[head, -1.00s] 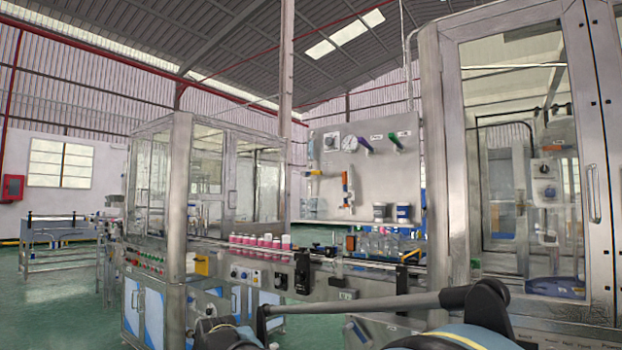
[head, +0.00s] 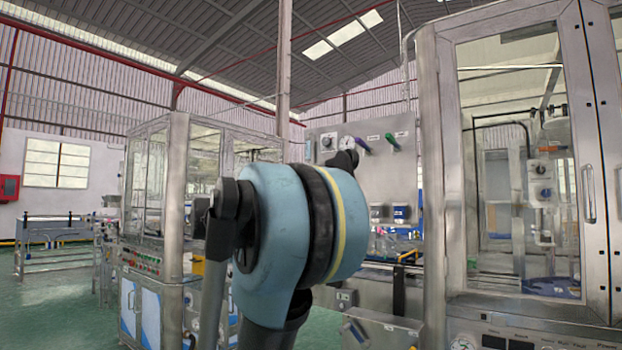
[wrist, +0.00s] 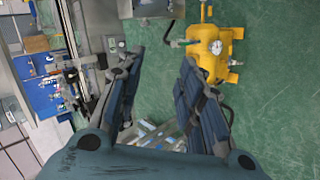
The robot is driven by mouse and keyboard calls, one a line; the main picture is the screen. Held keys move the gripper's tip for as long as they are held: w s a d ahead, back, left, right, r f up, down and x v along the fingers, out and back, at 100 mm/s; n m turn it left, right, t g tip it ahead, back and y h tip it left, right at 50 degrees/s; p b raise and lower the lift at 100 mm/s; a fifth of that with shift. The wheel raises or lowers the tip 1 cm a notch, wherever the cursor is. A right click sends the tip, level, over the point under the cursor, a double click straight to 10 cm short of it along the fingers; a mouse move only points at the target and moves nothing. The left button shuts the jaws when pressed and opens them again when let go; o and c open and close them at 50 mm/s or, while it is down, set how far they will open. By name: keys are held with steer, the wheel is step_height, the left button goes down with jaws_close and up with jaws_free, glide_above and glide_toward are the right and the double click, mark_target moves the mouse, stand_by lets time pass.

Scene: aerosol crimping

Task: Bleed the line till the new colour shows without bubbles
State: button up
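In the head view, the grey wall panel (head: 404,175) stands beyond my raised arm. It carries a round gauge (head: 347,143), a purple-handled valve (head: 363,145) and a green-handled valve (head: 392,142). My blue arm joint covers the panel's left and lower middle, so the line fittings there are hidden. No liquid colour or bubbles can be made out. My gripper (wrist: 160,68) shows in the wrist view, its two dark padded fingers wide apart with nothing between them. It points down over the green floor, and no panel valve is between its fingers.
In the wrist view, a yellow vessel with a gauge (wrist: 217,47) stands on the floor beyond the right finger; a machine bench with a blue mat (wrist: 38,92) lies left. In the head view, a glazed steel cabinet (head: 445,200) stands right. Clear bottles (head: 385,245) stand below the panel.

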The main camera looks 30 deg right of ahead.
steer(key=w+d+r+h, duration=0.3)
steer(key=w+r, duration=0.2)
steer(key=r, duration=0.6)
steer(key=w+d+r+g+h, duration=0.1)
steer(key=w+d+r+h, duration=0.3)
steer(key=r, duration=0.7)
steer(key=w+d+r+h, duration=0.25)
steer(key=w+r, duration=0.45)
steer(key=r, duration=0.4)
steer(key=shift+y, duration=0.25)
steer(key=d, duration=1.8)
steer(key=shift+s+f, duration=0.15)
steer(key=shift+s, duration=0.1)
jaws_close()
